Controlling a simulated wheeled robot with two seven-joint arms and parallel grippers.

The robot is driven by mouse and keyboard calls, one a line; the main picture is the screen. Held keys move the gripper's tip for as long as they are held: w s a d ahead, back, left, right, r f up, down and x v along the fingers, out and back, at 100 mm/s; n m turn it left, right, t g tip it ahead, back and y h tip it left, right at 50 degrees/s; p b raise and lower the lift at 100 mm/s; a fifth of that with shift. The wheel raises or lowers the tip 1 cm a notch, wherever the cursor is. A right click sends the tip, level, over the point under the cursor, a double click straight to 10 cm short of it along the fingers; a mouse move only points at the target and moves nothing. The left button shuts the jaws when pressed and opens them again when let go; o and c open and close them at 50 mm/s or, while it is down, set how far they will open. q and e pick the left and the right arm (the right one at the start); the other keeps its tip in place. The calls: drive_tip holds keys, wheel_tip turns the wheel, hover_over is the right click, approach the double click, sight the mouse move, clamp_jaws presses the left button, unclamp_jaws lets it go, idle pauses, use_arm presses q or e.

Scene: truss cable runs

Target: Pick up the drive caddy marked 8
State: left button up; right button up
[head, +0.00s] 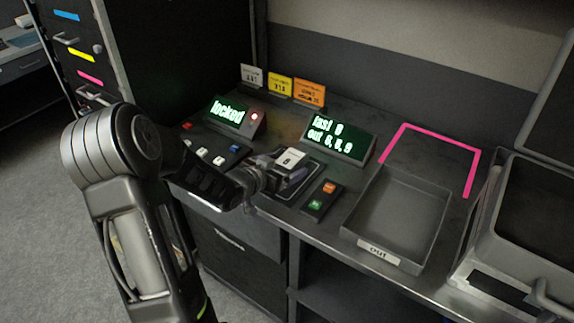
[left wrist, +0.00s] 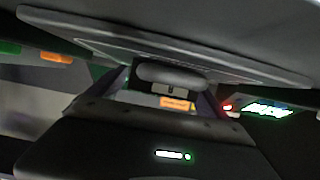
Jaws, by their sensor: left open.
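A small drive caddy with a white label (head: 289,158) sits in a dark dock (head: 303,181) on the counter; the mark on its label is too small to read surely. My left gripper (head: 262,178) is open, just to the left of this caddy and close to it. Whether it touches the caddy cannot be told. In the left wrist view, dark surfaces fill most of the picture, with a grey rounded bar (left wrist: 171,75) in the middle and a lit white strip and green light below. My right gripper is out of view.
A grey case (head: 478,243) stands at right.

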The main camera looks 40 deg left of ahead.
sight(284, 164)
use_arm(q)
drive_tip(key=shift+c, duration=0.2)
clamp_jaws()
wheel_tip(284, 164, up, 10)
drive_tip(key=shift+r+p, duration=0.1)
drive_tip(key=shift+p, duration=0.7)
idle(0.5)
idle(0.4)
